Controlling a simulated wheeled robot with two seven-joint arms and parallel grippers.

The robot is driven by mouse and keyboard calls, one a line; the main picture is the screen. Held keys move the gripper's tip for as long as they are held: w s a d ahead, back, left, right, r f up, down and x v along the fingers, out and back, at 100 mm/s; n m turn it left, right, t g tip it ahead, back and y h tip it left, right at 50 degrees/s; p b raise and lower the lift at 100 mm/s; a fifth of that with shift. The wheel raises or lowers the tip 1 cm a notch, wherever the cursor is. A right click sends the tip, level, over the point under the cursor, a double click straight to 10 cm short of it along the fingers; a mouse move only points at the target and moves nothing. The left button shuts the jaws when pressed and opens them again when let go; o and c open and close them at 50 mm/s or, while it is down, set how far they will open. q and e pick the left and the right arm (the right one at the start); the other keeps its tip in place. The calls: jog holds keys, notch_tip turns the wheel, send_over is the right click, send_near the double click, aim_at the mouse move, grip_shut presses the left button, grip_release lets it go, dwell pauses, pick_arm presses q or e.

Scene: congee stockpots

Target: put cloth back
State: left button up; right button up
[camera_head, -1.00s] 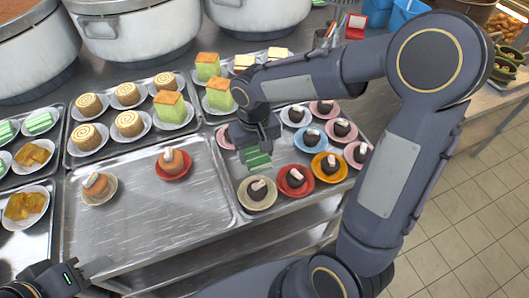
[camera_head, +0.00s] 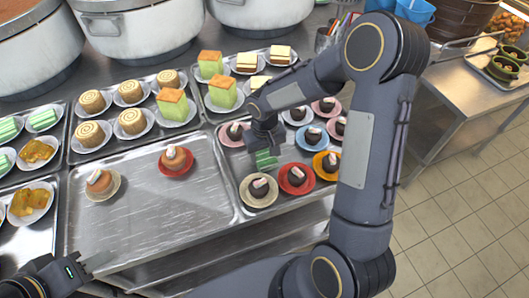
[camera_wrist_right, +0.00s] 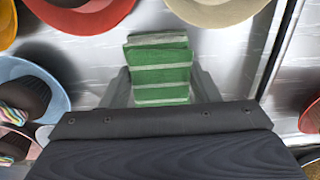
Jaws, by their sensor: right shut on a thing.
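A small green piece with pale stripes, which looks like the folded cloth (camera_wrist_right: 160,68), is between the fingers of my right gripper (camera_wrist_right: 160,88). In the head view, my right gripper (camera_head: 264,143) is shut on it and points down over the right metal tray (camera_head: 238,203). The cloth shows there too (camera_head: 266,160), behind the cream plate with a dark cake (camera_head: 258,188). I cannot tell whether the cloth touches the tray. My left gripper (camera_head: 103,273) is open and empty at the lower left, in front of the middle tray.
The middle tray (camera_head: 130,235) holds two brown cakes on plates and has bare room in front. Dark cakes on coloured plates crowd around my right gripper. Other trays hold rolls, layered cakes and green striped pieces (camera_head: 42,118). Large pots (camera_head: 125,32) stand behind.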

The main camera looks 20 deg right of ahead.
aim_at(264, 154)
jog(key=shift+f, duration=0.15)
jog(key=o, duration=1)
notch_tip(264, 154, up, 11)
jog(key=s+d+r+t+y, duration=0.2)
jog(key=s+r, duration=0.5)
jog(key=s, duration=0.2)
jog(key=s+a+t, duration=0.1)
jog(key=s, duration=0.3)
jog(key=s+a+t+y, duration=0.1)
jog(key=s, duration=0.3)
jog(key=s+a+m+t, duration=0.1)
jog(key=s, duration=0.3)
jog(key=shift+r+t+y, duration=0.15)
jog(key=shift+t+y, duration=0.15)
jog(key=shift+y, duration=0.1)
